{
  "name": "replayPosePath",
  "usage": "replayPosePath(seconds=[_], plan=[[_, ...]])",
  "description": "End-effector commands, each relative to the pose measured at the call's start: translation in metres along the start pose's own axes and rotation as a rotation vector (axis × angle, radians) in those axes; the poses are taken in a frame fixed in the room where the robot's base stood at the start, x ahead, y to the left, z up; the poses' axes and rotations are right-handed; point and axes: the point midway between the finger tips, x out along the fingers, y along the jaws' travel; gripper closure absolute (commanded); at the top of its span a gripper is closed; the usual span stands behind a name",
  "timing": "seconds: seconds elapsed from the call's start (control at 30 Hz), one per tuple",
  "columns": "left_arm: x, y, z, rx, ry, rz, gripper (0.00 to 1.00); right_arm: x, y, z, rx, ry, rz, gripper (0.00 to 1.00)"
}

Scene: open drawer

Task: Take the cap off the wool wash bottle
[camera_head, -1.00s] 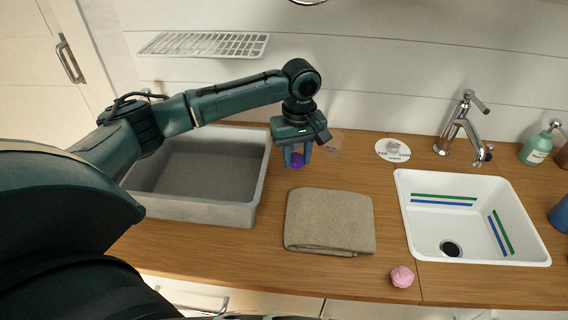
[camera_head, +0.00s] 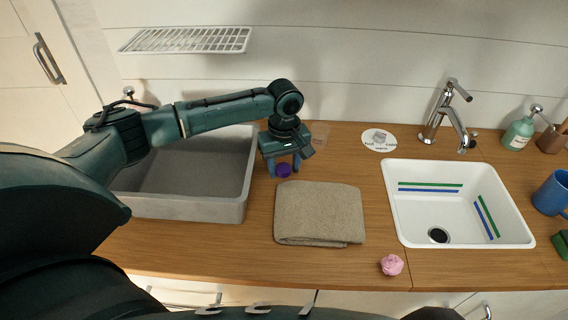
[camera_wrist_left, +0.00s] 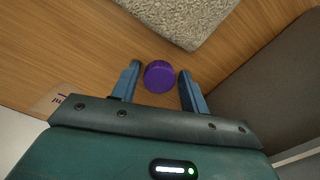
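A purple cap (camera_head: 283,171) sits low at my left gripper, over the wooden counter right of the grey basin. My left gripper (camera_head: 284,170) points down with its fingers apart, one on each side of the cap. In the left wrist view, the round purple cap (camera_wrist_left: 159,77) appears between the two blue fingers (camera_wrist_left: 160,85), with gaps beside it, so the gripper looks open. I cannot make out a bottle under the cap. My right gripper is not in view.
A grey basin (camera_head: 240,208) is left of the gripper. A folded beige towel (camera_head: 320,213) lies in front. A round white label (camera_head: 380,147), tap (camera_head: 445,120), white sink (camera_head: 410,217), pink item (camera_head: 391,264), green pump bottle (camera_head: 519,133) and blue mug (camera_head: 551,194) are right.

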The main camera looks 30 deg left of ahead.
Motion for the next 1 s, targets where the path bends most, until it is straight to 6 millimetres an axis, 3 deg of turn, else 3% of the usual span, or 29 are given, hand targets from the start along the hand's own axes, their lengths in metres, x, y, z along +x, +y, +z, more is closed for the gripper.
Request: replayPosePath(seconds=[0.1,0.37,0.47,0.8,1.0], plan=[[0.0,0.0,0.0,0.0,0.0,0.0,0.47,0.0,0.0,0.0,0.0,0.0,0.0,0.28],[-0.002,0.0,-0.001,0.0,0.002,0.001,0.47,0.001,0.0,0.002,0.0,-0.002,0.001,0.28],[-0.011,0.0,-0.001,0.001,0.002,0.002,0.47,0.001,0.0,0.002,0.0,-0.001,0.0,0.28],[-0.08,0.001,-0.001,0.0,0.002,0.004,0.47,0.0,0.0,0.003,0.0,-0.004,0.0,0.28],[-0.112,0.001,0.0,0.0,0.001,0.002,0.47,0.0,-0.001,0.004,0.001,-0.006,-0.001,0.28]])
